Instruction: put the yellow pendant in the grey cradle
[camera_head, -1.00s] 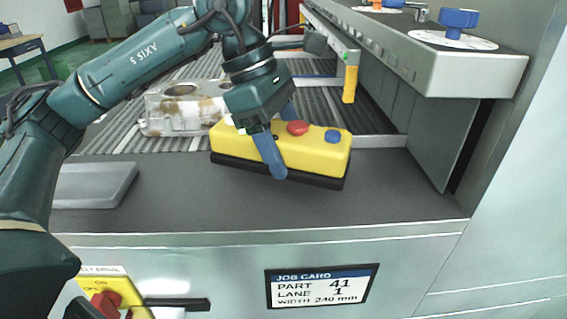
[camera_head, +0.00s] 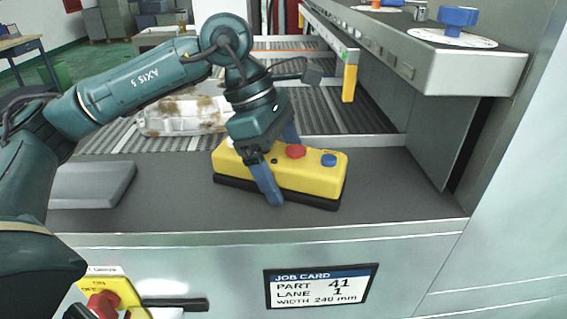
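The yellow pendant (camera_head: 312,178), with a red and a blue button and a black underside, is at the middle of the dark worktop, lying slightly skewed. My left gripper (camera_head: 277,165) is around its left half, one blue finger over the near side and the other behind, shut on it. I cannot tell whether its underside touches the worktop. The grey cradle (camera_head: 92,185) seems to be the low, flat grey piece at the left of the worktop, apart from the pendant; my arm hides its left end. My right gripper is not in view.
A rusty-stained casting (camera_head: 184,117) lies on the slatted conveyor behind. Between cradle and pendant the worktop (camera_head: 170,200) is clear.

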